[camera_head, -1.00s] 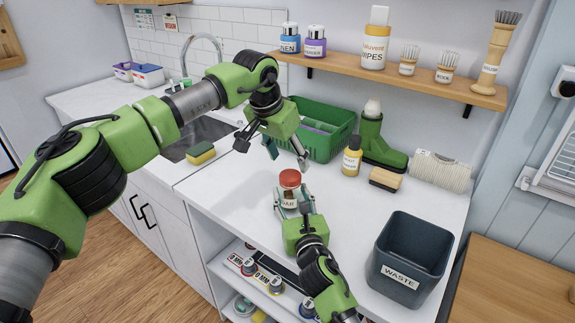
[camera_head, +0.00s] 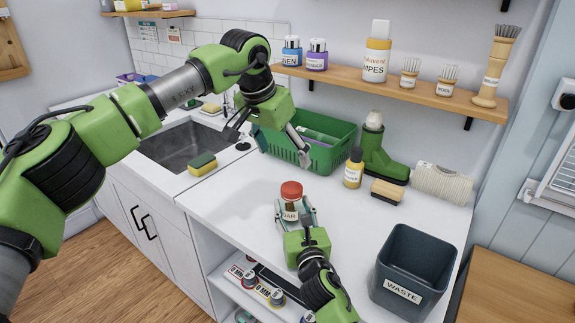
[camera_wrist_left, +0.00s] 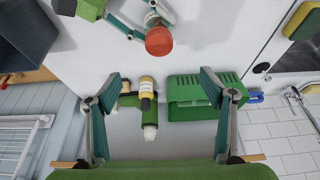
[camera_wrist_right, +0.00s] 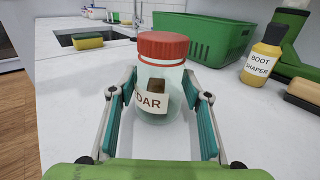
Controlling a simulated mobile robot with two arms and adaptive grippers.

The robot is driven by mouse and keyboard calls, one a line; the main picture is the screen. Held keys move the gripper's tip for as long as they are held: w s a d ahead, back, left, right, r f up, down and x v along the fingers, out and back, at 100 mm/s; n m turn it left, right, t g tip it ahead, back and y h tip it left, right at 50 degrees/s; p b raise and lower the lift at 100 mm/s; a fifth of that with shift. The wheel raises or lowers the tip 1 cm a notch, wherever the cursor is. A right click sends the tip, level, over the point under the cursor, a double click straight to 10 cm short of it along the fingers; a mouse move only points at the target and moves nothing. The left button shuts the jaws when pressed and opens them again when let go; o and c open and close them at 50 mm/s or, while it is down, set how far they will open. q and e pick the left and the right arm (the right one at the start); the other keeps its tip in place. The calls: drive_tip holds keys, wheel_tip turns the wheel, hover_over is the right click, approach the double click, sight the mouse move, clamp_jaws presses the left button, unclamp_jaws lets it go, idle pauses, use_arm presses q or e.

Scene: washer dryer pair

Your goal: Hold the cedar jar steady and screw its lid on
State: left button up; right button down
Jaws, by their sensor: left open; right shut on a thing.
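The cedar jar (camera_head: 290,212) is a clear glass jar with a white label, standing upright on the white counter. Its red lid (camera_head: 291,190) sits on top of the jar's mouth and looks level; how tightly it is screwed cannot be told. My right gripper (camera_head: 296,212) is shut on the jar's body, a finger on each side, as the right wrist view also shows with the jar (camera_wrist_right: 158,96). My left gripper (camera_head: 268,143) is open and empty, above and behind the jar, apart from the lid. The left wrist view shows the lid (camera_wrist_left: 159,41) beyond its spread fingers.
A green basket (camera_head: 335,162), a boot shaper bottle (camera_head: 353,170), a green boot (camera_head: 378,155) and a brush (camera_head: 387,190) stand behind the jar. A waste bin (camera_head: 418,258) is at right. A sponge (camera_head: 202,164) lies by the sink (camera_head: 180,150). The counter left of the jar is clear.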

use_arm(q)
drive_tip(key=v, duration=0.5)
drive_tip(key=shift+r, duration=0.2)
use_arm(e)
drive_tip(key=c, duration=1)
unclamp_jaws()
drive_tip(key=shift+c, duration=0.2)
drive_tip(key=shift+s, duration=0.1)
drive_tip(key=v, duration=1.1)
drive_tip(key=shift+s+d, duration=0.15)
drive_tip(key=shift+s, duration=0.25)
